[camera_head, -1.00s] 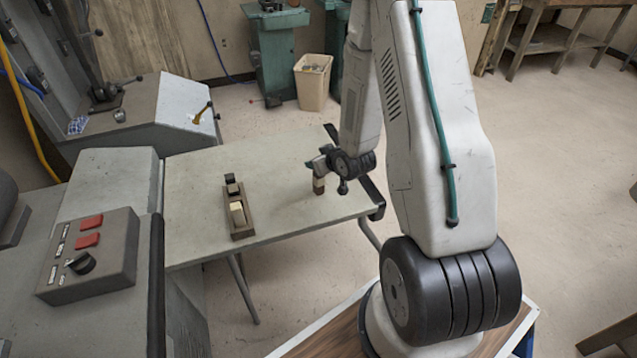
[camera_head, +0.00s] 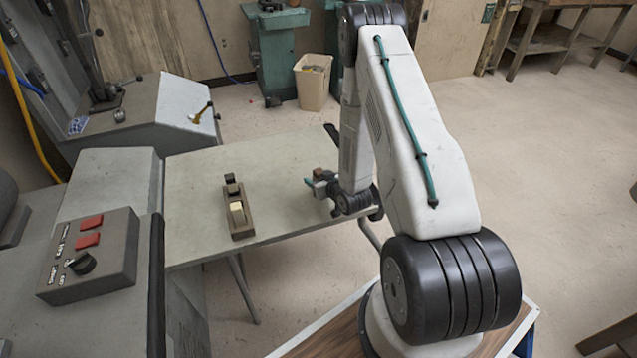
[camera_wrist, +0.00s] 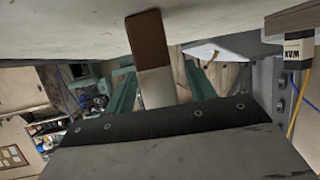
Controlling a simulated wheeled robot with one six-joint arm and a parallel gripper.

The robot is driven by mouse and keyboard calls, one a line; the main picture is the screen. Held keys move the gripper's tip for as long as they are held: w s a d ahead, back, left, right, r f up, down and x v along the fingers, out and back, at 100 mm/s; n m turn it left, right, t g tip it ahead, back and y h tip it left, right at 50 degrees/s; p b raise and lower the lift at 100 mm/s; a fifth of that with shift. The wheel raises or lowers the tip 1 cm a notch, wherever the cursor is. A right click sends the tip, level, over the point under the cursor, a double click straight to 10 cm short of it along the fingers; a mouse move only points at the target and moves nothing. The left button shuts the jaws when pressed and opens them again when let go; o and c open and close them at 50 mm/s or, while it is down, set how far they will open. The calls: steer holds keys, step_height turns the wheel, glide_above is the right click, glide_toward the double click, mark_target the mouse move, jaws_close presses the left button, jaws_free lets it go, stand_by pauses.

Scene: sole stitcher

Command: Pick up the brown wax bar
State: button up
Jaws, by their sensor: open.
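The wax bar (camera_wrist: 149,42) shows in the wrist view as an upright block, one part brown and one part whitish. It stands between the two teal fingers of my gripper (camera_wrist: 160,88). The gripper is open, with a visible gap to the right finger; whether the left finger touches the bar I cannot tell. In the head view my gripper (camera_head: 316,184) is low over the right part of the table, with the brown of the bar (camera_head: 325,173) showing at it. The bar is partly hidden there.
On the table (camera_head: 200,180), a wooden holder (camera_head: 241,229) with a dark block and a cream block stands left of my gripper. A grey machine with a control box (camera_head: 95,262) is at the left. The table between holder and gripper is clear.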

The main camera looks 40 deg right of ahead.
steer(key=shift+w+d+f, duration=0.1)
steer(key=shift+w+f, duration=0.15)
steer(key=shift+w, duration=0.35)
steer(key=c, duration=1.1)
steer(key=shift+r, duration=0.15)
